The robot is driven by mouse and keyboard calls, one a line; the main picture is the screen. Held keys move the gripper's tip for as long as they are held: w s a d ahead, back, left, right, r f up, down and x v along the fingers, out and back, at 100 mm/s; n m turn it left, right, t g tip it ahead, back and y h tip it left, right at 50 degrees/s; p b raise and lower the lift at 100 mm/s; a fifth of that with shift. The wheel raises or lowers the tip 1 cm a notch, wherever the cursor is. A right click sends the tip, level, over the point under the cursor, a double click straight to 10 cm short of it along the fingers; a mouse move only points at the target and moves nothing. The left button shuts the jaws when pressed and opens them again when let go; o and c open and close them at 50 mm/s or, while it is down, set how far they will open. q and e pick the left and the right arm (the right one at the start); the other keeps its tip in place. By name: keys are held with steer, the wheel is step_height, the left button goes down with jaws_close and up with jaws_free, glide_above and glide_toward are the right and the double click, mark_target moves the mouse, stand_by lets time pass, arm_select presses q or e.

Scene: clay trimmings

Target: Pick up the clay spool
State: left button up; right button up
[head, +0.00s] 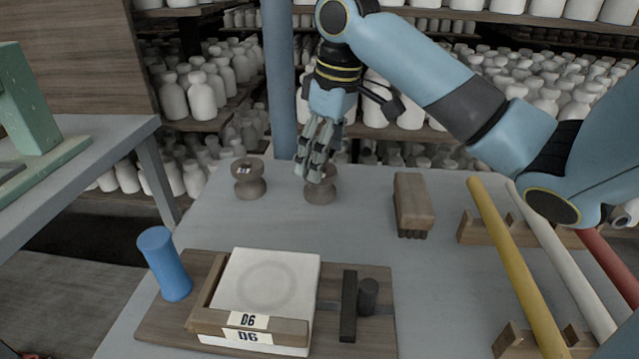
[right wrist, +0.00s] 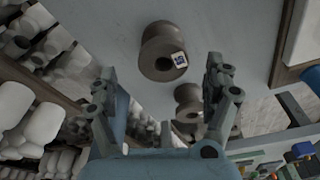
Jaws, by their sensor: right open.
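Two brown-grey spools stand on the grey table's far part. The right one (head: 321,192) is partly hidden behind my right gripper (head: 318,172) in the head view. My left gripper is not in view.
A wooden board (head: 160,328) at the front holds a white slab (head: 265,280) and a blue cylinder (head: 165,263). A wooden brush-like block (head: 412,200) and several long rods, one yellow (head: 505,250), lie to the right. Shelves of white bottles stand behind. The table's middle is clear.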

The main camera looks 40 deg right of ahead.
mark_target(324, 193)
steer(key=shift+f, duration=0.65)
steer(key=f, duration=0.1)
steer(key=f+b, duration=0.1)
steer(key=f, duration=0.1)
steer(key=shift+w+a+f, duration=0.1)
steer(key=shift+a+f, duration=0.2)
steer(key=shift+f, duration=0.1)
steer(key=shift+w+f, duration=0.1)
steer(key=shift+f, duration=0.25)
steer(key=shift+c, duration=0.6)
steer(key=shift+r, duration=0.1)
steer(key=c, duration=1.3)
